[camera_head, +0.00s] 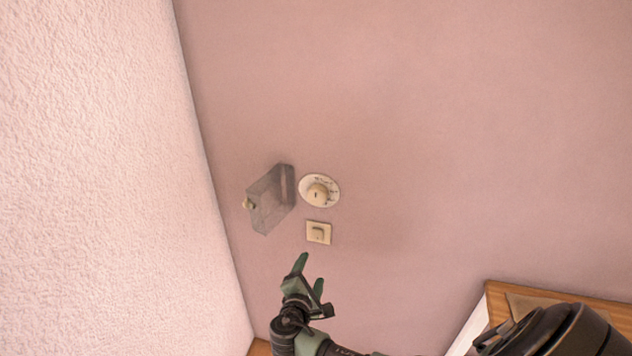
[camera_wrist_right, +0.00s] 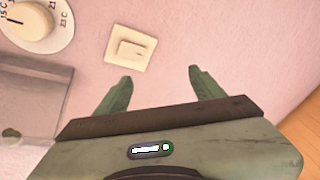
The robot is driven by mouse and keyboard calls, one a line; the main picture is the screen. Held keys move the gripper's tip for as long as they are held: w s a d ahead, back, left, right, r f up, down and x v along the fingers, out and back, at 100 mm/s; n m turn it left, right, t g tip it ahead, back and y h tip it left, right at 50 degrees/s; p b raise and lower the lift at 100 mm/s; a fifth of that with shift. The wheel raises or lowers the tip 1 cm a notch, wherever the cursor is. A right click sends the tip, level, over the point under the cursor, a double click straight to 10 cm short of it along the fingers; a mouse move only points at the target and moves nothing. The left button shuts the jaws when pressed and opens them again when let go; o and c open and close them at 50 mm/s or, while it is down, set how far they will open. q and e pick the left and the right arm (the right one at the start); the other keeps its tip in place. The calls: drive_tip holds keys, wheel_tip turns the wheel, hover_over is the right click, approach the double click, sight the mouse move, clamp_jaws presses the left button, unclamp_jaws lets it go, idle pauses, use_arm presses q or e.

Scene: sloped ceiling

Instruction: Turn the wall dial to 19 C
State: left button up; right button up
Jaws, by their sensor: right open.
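The wall dial (camera_head: 319,191) is a round white plate with a raised cream knob, mounted on the pink wall. It also shows at the top left of the right wrist view (camera_wrist_right: 38,22), partly cut off, with 15 C, 21 and 23 C printed on its rim and a dark mark on the knob; I cannot tell the exact setting. A clear cover (camera_head: 272,199) with a small knob stands swung open left of the dial. My right gripper (camera_head: 309,275) is open and empty, below the dial and apart from it. My left gripper is not in view.
A square cream wall switch (camera_head: 319,232) sits just below the dial, between it and my right gripper; it also shows in the right wrist view (camera_wrist_right: 130,47). A rough white wall (camera_head: 100,150) slopes close on the left. Wooden furniture (camera_head: 497,293) stands lower right. The wall right of the dial is clear.

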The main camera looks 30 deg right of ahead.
sight(316, 199)
wheel_tip(316, 199, up, 17)
drive_tip(key=w+t+h+p, duration=0.2)
drive_tip(key=h, duration=0.1)
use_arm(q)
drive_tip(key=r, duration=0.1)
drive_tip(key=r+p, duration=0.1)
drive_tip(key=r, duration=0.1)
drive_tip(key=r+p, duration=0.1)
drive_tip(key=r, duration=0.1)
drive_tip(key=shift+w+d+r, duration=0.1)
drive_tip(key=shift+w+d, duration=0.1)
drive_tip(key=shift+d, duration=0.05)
use_arm(e)
drive_tip(key=shift+m, duration=0.4)
drive_tip(key=x, duration=0.7)
drive_tip(key=shift+w+d+r, duration=0.1)
drive_tip(key=shift+d, duration=0.35)
